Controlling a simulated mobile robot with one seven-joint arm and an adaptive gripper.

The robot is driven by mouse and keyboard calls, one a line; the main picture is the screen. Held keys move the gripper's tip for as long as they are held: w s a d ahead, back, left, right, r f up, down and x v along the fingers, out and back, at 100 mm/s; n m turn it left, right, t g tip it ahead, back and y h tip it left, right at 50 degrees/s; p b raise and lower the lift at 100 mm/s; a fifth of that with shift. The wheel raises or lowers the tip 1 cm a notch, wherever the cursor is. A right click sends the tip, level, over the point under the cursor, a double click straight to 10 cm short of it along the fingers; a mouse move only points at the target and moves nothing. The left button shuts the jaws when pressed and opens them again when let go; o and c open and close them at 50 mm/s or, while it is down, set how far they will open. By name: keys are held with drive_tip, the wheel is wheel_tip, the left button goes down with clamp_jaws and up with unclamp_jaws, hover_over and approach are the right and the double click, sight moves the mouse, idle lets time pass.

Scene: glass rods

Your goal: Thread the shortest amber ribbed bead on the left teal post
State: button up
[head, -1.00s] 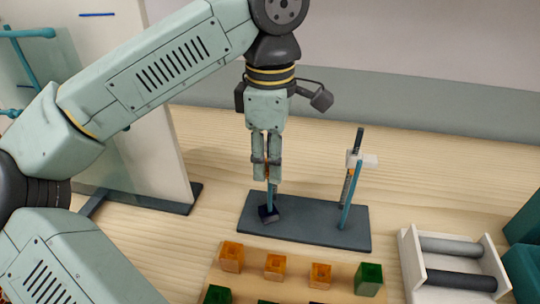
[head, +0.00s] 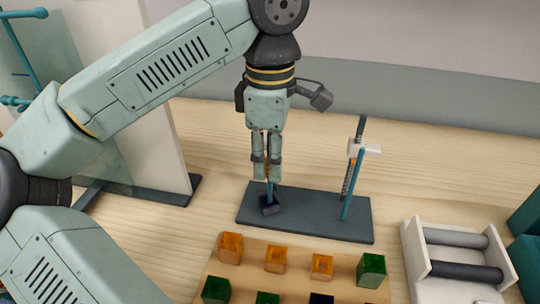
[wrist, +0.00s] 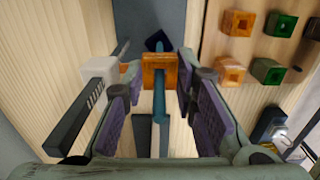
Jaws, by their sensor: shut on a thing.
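My gripper (head: 266,172) is shut on an amber bead (wrist: 153,72), directly above the base plate (head: 310,220). The left teal post (head: 269,190) rises between the fingers. In the wrist view the post (wrist: 160,98) shows on both sides of the bead and appears to pass through it. A dark blue bead (head: 269,206) sits tilted at the foot of this post; it also shows in the wrist view (wrist: 157,40). The right teal post (head: 352,188) stands beside a dark upright rod with a white block (head: 366,149).
Amber beads (head: 231,248) and green beads (head: 371,270) stand in rows on a wooden board (head: 345,285) in front. A white tray (head: 415,262) with grey rollers is at the right. A pale panel (head: 165,150) stands at the left, behind my arm.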

drive_tip(key=o, duration=1.1)
